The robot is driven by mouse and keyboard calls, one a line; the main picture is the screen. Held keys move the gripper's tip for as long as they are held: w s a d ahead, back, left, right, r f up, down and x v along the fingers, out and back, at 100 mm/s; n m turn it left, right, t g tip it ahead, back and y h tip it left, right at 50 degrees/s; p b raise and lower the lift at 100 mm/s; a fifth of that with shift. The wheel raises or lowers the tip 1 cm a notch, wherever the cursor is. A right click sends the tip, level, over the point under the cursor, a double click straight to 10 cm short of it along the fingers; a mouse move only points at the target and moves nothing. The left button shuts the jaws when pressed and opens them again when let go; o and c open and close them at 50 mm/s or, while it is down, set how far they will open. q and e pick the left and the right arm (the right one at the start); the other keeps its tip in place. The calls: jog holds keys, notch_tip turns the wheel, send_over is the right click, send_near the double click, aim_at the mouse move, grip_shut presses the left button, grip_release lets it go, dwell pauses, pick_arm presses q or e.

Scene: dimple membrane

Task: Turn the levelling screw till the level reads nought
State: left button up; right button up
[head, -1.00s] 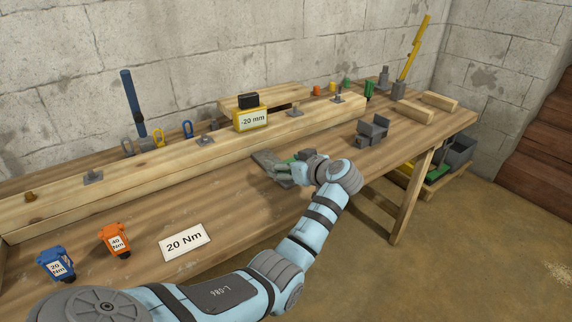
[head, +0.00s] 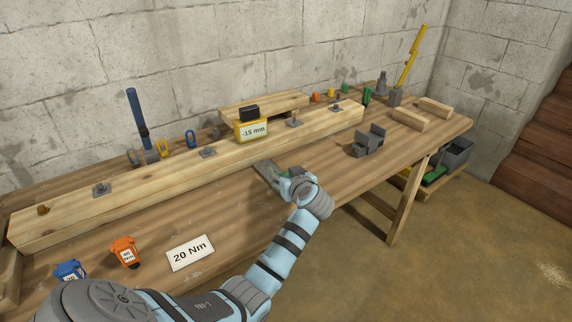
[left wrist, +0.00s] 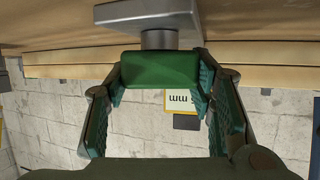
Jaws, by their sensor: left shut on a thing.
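The level (head: 251,131) is a yellow box with a black top on the long wooden beam, and its face reads -15 mm. Its face also shows upside down in the left wrist view (left wrist: 182,100), partly hidden. In the head view the grey plate (head: 266,169) shows at the beam's front edge. My left gripper (head: 284,172) is shut on the green head, its fingers on either side. My right gripper is not in view.
A 20 Nm card (head: 190,252), an orange tool (head: 126,251) and a blue tool (head: 70,271) lie at the front left of the bench. A grey bracket (head: 368,141) stands right of my arm. Wooden blocks (head: 410,118) lie further right. The bench between card and beam is clear.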

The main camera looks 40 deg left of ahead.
pick_arm(q)
jog(key=m+t+h+p, duration=0.2)
jog(key=p, duration=0.1)
jog(key=m+t+h+p, duration=0.1)
jog(key=p, duration=0.1)
jog(key=shift+s+r+m, duration=0.1)
jog(key=shift+r+m, duration=0.15)
jog(key=shift+m, duration=0.05)
jog(key=m+t+h+p, duration=0.1)
jog(key=m+h+p, duration=0.1)
jog(key=p, duration=0.1)
jog(key=shift+h, duration=0.3)
jog(key=shift+f+m+t+h+p, duration=0.25)
jog(key=shift+m+t+h+p, duration=0.45)
jog(key=shift+m+h+p, duration=0.7)
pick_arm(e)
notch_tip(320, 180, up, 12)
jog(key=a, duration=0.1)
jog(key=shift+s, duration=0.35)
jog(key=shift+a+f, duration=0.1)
pick_arm(q)
jog(key=o, duration=1.2)
